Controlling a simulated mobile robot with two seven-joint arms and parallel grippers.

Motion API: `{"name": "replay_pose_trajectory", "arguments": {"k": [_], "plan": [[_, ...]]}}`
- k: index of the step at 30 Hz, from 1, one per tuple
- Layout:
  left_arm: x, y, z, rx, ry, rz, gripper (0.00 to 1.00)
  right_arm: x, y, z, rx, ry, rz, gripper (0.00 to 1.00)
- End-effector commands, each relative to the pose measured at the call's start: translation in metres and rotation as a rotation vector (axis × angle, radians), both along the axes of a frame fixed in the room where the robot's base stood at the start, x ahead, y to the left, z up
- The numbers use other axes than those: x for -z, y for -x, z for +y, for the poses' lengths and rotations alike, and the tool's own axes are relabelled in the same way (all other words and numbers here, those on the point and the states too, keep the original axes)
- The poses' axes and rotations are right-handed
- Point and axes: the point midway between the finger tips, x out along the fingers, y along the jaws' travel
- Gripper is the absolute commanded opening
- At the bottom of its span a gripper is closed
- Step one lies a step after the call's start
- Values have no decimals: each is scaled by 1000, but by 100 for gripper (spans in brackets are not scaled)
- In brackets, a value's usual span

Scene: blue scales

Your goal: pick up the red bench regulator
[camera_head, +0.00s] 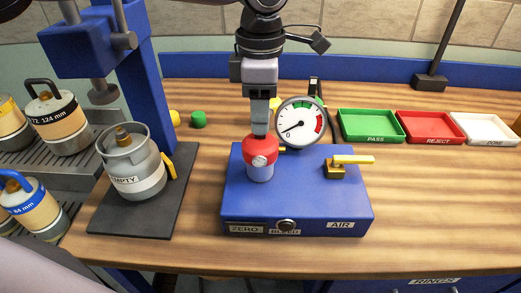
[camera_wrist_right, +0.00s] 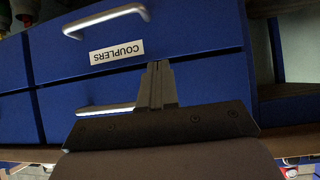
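The red bench regulator (camera_head: 260,152), a red domed cap over a grey cylinder, stands upright at the left part of the blue block's top. My left gripper (camera_head: 260,128) points straight down over it in the head view. Its fingertips reach the top of the red cap. The fingers line up one behind the other, so I cannot tell whether they are closed on it. My right gripper (camera_wrist_right: 157,84) is shut and empty in the right wrist view, in front of blue drawers.
The blue block (camera_head: 300,205) carries a round gauge (camera_head: 299,122) close right of my left gripper and a brass lever (camera_head: 350,161). An "EMPTY" canister (camera_head: 132,165) stands left. Green (camera_head: 371,125), red (camera_head: 430,126) and white trays (camera_head: 484,129) lie right. A "COUPLERS" drawer (camera_wrist_right: 190,42) faces my right gripper.

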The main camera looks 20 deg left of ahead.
Motion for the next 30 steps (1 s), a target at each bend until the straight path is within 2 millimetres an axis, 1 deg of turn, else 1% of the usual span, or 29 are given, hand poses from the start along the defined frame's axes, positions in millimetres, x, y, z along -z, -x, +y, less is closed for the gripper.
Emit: {"name": "replay_pose_trajectory", "arguments": {"k": [2,3,5,6,30], "plan": [[0,0,0,0,0,0,38,0,0,0,0,0,0,0],[0,0,0,0,-1,0,32,0,0,0,0,0,0,0],[0,0,0,0,-1,0,12,0,-1,0,0,0,-1,0],[0,0,0,0,-1,0,0,0,-1,0,0,0,-1,0],[-1,0,0,0,0,-1,0,-1,-2,0,1,0,-3,0]]}}
